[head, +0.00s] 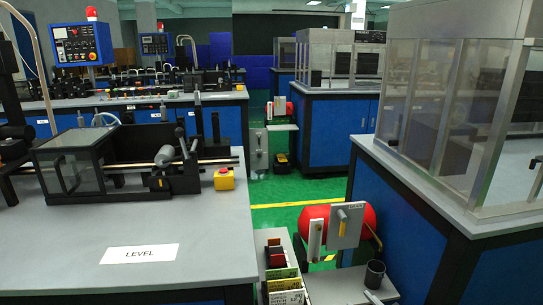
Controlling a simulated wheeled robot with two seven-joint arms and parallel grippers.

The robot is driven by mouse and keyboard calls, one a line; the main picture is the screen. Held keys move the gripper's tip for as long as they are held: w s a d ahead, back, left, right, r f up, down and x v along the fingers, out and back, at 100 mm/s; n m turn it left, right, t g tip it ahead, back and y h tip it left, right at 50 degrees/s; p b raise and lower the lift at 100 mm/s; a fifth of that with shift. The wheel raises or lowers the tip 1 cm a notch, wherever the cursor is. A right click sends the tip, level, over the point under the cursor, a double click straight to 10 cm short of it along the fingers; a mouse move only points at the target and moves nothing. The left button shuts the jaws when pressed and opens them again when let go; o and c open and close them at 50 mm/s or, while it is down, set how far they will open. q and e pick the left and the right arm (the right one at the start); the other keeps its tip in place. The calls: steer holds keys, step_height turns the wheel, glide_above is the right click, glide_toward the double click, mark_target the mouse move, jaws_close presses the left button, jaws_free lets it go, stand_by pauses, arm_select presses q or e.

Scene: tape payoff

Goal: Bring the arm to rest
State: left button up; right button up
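Neither of my grippers shows in the head view, and none of my arm links can be made out. A red rounded drum (315,219) sits low at the lower centre, in the gap between the benches. A grey low shelf (335,288) lies in front of the drum. A black cup (375,274) stands on the shelf's right part.
A grey-topped bench (75,235) at left bears a LEVEL label (138,253), a machine with a clear cover (78,165) and a yellow button box (223,178). A bench with a clear enclosure (455,110) stands at right. Several coloured cards (282,280) stand at the shelf's left. Green floor (285,190) is open between.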

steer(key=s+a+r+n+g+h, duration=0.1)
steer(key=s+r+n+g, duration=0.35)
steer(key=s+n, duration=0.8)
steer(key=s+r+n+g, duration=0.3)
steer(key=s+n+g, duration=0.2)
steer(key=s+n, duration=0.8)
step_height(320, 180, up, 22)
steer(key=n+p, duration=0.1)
steer(key=p, duration=2.1)
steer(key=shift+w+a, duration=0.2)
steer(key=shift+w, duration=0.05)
